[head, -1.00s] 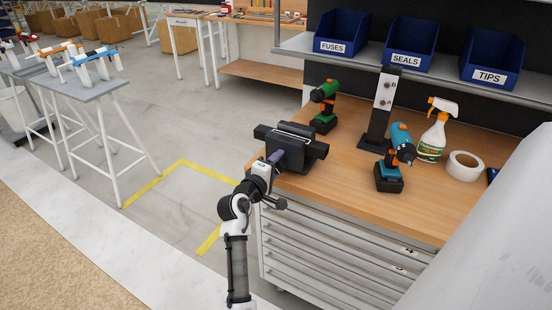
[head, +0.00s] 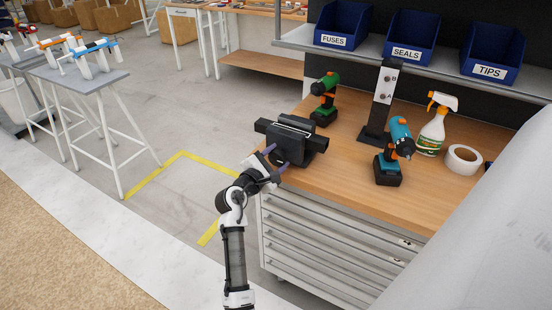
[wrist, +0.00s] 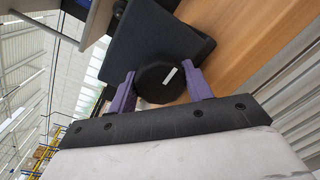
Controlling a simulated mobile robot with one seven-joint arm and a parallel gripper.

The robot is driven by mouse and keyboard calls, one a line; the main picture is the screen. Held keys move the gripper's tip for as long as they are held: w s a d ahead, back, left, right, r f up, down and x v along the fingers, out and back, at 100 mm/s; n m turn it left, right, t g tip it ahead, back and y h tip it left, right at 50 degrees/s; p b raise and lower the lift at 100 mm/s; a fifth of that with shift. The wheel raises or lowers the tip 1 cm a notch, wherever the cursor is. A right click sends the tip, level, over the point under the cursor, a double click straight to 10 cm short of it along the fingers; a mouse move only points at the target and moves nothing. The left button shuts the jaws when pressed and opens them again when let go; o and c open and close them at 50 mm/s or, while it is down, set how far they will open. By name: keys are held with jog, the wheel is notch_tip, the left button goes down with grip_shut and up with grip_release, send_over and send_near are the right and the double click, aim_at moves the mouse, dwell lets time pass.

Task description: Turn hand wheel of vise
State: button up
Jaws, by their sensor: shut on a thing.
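The black vise (head: 294,142) stands on the left end of the wooden workbench, near its front edge. In the wrist view its body (wrist: 150,40) fills the upper middle. The vise's hand wheel (wrist: 158,84) is a round black disc with a white mark, facing my camera. My gripper (head: 274,158) is at the front of the vise. In the wrist view my gripper's purple fingers (wrist: 162,90) stand on the left and right of the hand wheel, shut on its rim. In the head view the wheel is mostly hidden by my gripper.
On the workbench (head: 340,180) stand a green drill (head: 325,98), a black post (head: 380,103), a blue drill (head: 394,155), a spray bottle (head: 434,128) and a tape roll (head: 462,159). Blue bins (head: 421,45) sit on the shelf above.

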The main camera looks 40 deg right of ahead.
jog(key=shift+r+n, duration=0.2)
jog(key=shift+n, duration=0.5)
jog(key=shift+d, duration=0.1)
jog(key=o, duration=1)
jog(key=shift+c, duration=0.2)
jog(key=shift+f, duration=0.1)
jog(key=shift+a+f, duration=0.1)
jog(key=shift+a, duration=0.1)
jog(key=b+v, duration=0.3)
jog(key=v, duration=1)
jog(key=shift+s+a+b, duration=0.15)
jog(key=shift+b, duration=0.25)
